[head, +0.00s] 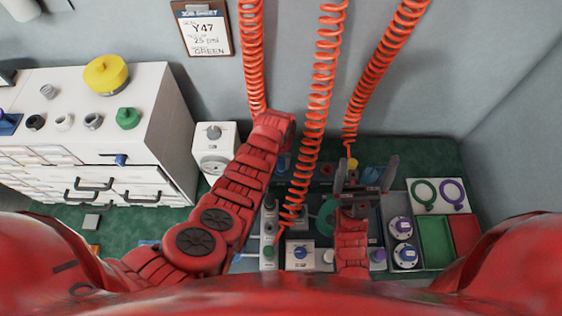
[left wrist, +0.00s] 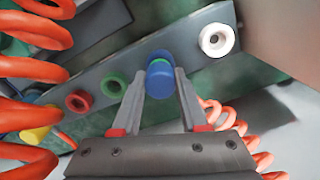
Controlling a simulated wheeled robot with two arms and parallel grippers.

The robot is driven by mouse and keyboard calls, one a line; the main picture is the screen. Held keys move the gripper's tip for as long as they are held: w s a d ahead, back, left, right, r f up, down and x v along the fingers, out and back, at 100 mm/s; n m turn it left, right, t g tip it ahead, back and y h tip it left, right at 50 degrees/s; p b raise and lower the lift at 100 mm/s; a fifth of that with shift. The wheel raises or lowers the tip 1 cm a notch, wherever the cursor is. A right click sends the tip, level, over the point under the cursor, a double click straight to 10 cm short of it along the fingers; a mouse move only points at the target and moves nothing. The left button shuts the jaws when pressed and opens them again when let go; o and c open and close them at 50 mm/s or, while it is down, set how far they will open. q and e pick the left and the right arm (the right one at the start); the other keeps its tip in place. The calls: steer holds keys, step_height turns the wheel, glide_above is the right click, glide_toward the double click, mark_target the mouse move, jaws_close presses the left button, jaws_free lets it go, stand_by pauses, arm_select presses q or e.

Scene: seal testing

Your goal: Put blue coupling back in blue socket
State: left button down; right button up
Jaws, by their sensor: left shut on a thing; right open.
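In the left wrist view my left gripper (left wrist: 159,78) is shut on the blue coupling (left wrist: 160,86). The coupling is in front of the blue socket (left wrist: 158,56) on a grey rail and lines up with it. I cannot tell whether it is seated or just touching. In the head view my left forearm hides the gripper's fingers; a bit of blue (head: 283,160) shows beside it. My right gripper (head: 366,175) is open, its fingers apart above the right part of the bench, near a yellow fitting (head: 352,163).
Orange coiled hoses (head: 322,100) hang around both arms. A white box (head: 213,148) stands left of my left arm. Green and red trays (head: 436,240) are at right.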

arm_select(q)
steer(key=shift+f, duration=0.15)
steer(key=shift+c, duration=1.8)
jaws_free()
steer(key=shift+w+r, duration=0.1)
steer(key=shift+r, duration=0.55)
step_height(320, 180, up, 7)
steer(key=shift+r+b, duration=0.15)
steer(key=shift+b, duration=1)
step_height(320, 180, up, 9)
steer(key=p, duration=0.6)
